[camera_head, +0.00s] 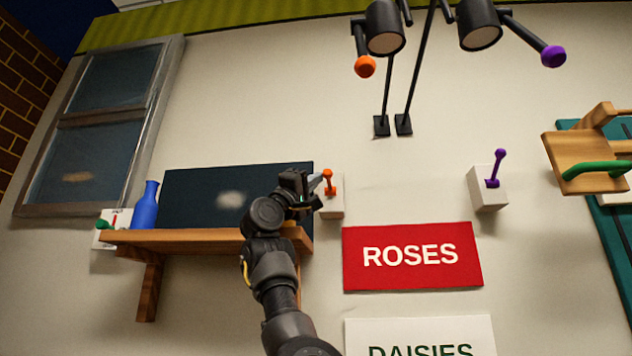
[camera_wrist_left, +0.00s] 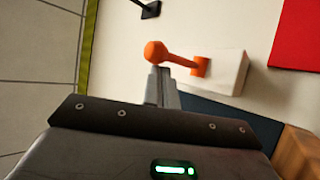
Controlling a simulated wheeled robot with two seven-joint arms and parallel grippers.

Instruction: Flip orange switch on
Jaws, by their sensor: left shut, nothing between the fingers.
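The orange switch (camera_head: 328,182) is a small lever with a ball end on a white box (camera_head: 332,208) on the wall. In the head view its lever points up and outward. My left gripper (camera_head: 318,183) is shut and empty, with its fingertips right beside the lever. In the left wrist view the orange switch (camera_wrist_left: 172,56) has its ball end just beyond the tips of the shut left gripper (camera_wrist_left: 160,72); I cannot tell if they touch. The orange-knobbed lamp (camera_head: 384,30) hangs above. My right gripper is not in view.
A wooden shelf (camera_head: 200,238) with a blue bottle (camera_head: 145,207) and a dark panel (camera_head: 185,195) is at the left. A purple switch (camera_head: 496,168) is to the right. A red ROSES sign (camera_head: 412,257) is below. The wall between the switches is clear.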

